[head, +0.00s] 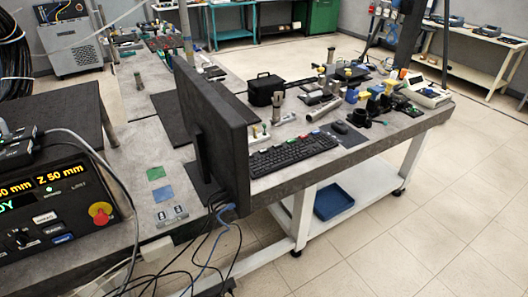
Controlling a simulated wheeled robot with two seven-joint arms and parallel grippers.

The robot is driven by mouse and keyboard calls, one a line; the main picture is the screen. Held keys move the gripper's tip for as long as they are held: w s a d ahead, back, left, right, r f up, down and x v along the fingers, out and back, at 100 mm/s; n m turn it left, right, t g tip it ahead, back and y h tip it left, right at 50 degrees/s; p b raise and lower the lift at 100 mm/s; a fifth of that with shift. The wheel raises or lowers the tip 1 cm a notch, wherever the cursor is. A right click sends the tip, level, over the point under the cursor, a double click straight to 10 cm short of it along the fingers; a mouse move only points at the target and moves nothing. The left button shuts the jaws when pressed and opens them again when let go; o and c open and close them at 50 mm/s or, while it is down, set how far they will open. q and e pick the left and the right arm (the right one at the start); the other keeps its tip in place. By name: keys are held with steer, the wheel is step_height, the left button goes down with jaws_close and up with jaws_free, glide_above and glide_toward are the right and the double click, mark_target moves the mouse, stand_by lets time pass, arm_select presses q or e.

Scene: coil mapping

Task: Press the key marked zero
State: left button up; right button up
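A black control box (75,255) with a lit yellow readout (62,180) stands at the lower left. The readout ends in "Z 50 mm", and part of it is cut off by the picture's edge. The box has a white key (46,218), a dark key (53,230), a blue key (63,239) and a red-and-yellow knob (100,213). The key labels are too small for me to read surely, so I cannot tell which is marked zero. Neither of my grippers is in view.
A dark monitor (215,130) stands beside a black keyboard (292,154) on the grey bench. A grey cable (95,150) hangs over the box's right side. Loose cables (210,240) hang off the bench. Tiled floor (450,200) is clear at right.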

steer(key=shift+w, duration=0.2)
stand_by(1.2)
